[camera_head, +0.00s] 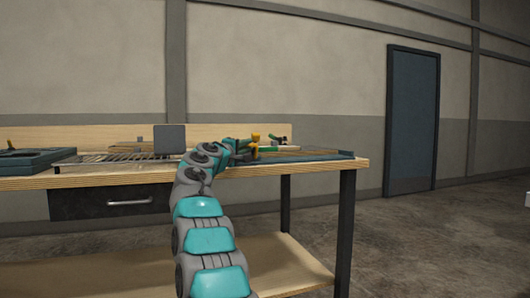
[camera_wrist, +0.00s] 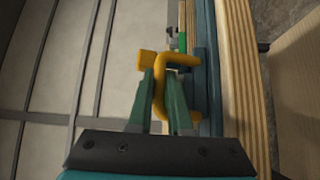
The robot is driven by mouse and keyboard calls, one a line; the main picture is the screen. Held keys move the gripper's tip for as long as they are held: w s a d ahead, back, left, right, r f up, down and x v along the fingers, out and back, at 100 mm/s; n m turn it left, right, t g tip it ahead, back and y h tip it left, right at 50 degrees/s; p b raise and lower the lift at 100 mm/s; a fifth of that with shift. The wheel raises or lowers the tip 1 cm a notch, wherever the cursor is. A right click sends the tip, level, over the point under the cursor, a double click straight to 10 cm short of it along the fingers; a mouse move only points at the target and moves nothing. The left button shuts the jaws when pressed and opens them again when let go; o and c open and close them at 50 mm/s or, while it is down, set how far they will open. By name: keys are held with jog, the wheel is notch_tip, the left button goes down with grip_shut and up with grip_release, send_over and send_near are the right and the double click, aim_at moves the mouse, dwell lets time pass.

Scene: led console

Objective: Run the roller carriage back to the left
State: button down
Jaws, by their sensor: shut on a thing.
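A yellow bent handle (camera_head: 256,138) stands up at the right part of the bench, by a low teal base (camera_head: 315,156). I take it to be the grip of the roller carriage; the carriage body itself is mostly hidden behind my arm and gripper. My gripper (camera_head: 246,151) reaches the handle from the left. In the wrist view, the green fingers of my gripper (camera_wrist: 161,92) are shut on the yellow handle (camera_wrist: 182,60), which bends above and around the fingertips. A small green and dark part (camera_wrist: 181,41) shows beyond it along the teal edge.
The wooden bench (camera_head: 330,171) carries a wire rack (camera_head: 112,158), an upright grey panel (camera_head: 169,139) and a teal tray (camera_head: 35,160) to the left. A drawer (camera_head: 110,203) sits below. The floor to the right is clear.

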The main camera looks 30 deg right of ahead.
jog(key=shift+w+a+f, duration=0.1)
jog(key=shift+w+a, duration=0.15)
jog(key=shift+a, duration=0.7)
jog(key=shift+w+a+r, duration=0.1)
jog(key=shift+w+a, duration=0.15)
jog(key=shift+a, duration=0.75)
jog(key=shift+w+a+f, duration=0.1)
jog(key=shift+w+a, duration=0.15)
jog(key=shift+a, duration=0.7)
jog(key=c, duration=1.1)
grip_release()
jog(key=shift+a, duration=0.15)
jog(key=shift+s+a+b, duration=0.2)
jog(key=shift+a+b, duration=0.05)
jog(key=shift+b, duration=0.05)
jog(key=shift+b+v, duration=1)
jog(key=shift+v, duration=2.55)
